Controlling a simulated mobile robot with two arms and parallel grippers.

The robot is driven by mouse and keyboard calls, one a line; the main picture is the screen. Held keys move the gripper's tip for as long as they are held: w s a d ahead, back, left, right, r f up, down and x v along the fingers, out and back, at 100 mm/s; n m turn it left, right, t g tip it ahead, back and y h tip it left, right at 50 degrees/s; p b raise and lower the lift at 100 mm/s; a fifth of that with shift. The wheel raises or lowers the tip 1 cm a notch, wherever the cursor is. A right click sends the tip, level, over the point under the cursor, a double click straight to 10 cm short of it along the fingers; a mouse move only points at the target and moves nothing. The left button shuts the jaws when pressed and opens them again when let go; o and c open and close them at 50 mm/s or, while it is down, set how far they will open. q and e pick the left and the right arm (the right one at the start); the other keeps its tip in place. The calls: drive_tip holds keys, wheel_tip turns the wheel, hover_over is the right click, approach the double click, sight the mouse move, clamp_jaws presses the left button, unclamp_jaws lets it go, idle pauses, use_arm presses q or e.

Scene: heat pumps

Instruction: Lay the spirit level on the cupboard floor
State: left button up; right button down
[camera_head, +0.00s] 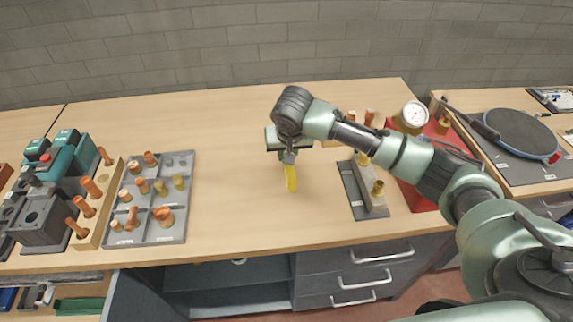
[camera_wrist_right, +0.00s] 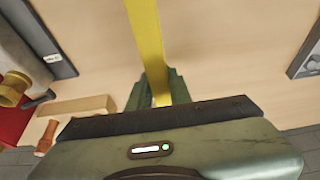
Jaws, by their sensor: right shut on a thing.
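The yellow spirit level (camera_head: 291,178) is held end-down by my right gripper (camera_head: 289,157) above the middle of the workbench. In the right wrist view the yellow bar (camera_wrist_right: 147,40) runs away from between the green fingers (camera_wrist_right: 156,90), which are closed on it. In the head view it is seen narrow; I cannot tell whether its lower end touches the bench. The cupboard (camera_head: 225,276) is below the bench front, left of the drawers. Its front is open and its dark inside shows partly; the bench top hides the rest. My left gripper is not in view.
A grey tray (camera_head: 178,225) with copper and brass fittings stands on the bench at left. A grey plate with a block and fittings (camera_head: 373,190) and a red case (camera_head: 420,195) are at right. Drawers with handles (camera_head: 365,258) adjoin the cupboard. The bench middle is clear.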

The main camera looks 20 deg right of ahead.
drive_tip(key=shift+f+p, duration=0.3)
drive_tip(key=shift+f, duration=2.4)
drive_tip(key=shift+f, duration=0.15)
drive_tip(key=c, duration=1.3)
unclamp_jaws()
